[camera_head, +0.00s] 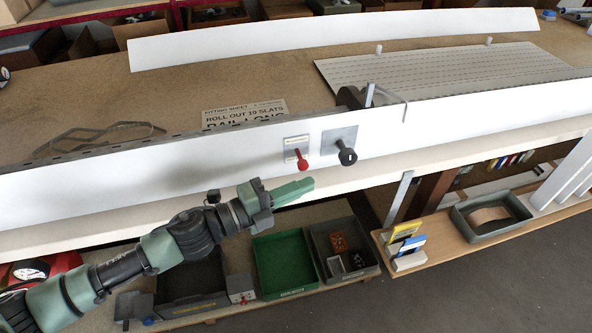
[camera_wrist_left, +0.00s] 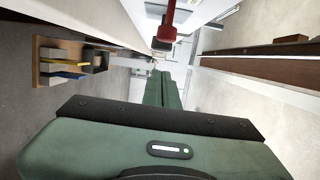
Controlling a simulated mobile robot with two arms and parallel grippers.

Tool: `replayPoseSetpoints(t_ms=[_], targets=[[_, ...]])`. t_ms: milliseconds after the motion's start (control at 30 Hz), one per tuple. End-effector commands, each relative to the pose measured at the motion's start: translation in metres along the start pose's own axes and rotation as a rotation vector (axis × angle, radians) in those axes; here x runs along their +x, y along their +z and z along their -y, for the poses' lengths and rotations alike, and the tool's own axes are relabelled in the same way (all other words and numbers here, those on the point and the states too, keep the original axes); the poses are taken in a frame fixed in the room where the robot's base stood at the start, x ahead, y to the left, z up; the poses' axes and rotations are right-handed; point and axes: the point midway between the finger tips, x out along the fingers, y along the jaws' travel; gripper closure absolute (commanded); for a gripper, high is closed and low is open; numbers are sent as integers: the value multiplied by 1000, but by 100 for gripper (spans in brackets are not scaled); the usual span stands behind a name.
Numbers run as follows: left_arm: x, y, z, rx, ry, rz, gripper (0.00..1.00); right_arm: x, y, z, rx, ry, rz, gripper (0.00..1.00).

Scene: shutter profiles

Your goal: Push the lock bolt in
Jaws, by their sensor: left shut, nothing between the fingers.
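A red-tipped bolt or lever (camera_head: 301,160) sticks out of a small white labelled plate on the front of the long white rail; I take it for the lock bolt. A black knob (camera_head: 347,156) on a square grey plate is just right of it. My left gripper (camera_head: 308,184) is shut and empty, in front of the rail, a little below the red part and apart from it in the picture. In the left wrist view its green fingers (camera_wrist_left: 158,88) lie together, with the red part (camera_wrist_left: 170,20) beyond their tips. My right gripper is not in view.
The long white rail (camera_head: 210,170) runs along the bench's front edge. A grey slatted panel (camera_head: 440,75) and a printed sheet (camera_head: 243,115) lie behind it. Below are a green tray (camera_head: 283,262) and a grey bin (camera_head: 340,250). Open space lies in front of the rail.

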Motion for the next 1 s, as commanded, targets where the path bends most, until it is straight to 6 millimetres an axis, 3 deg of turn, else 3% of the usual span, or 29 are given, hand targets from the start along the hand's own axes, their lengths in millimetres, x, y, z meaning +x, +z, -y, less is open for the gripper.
replayPoseSetpoints(t_ms=[33,200,667,900,1000], targets=[[1,11,1,3,2,6,100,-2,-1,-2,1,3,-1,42],[4,27,0,2,1,5,100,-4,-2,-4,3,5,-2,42],[5,33,-1,1,1,4,100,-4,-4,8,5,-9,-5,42],[12,60,-1,2,2,6,100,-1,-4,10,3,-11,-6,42],[12,62,-1,1,2,6,100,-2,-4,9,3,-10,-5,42]])
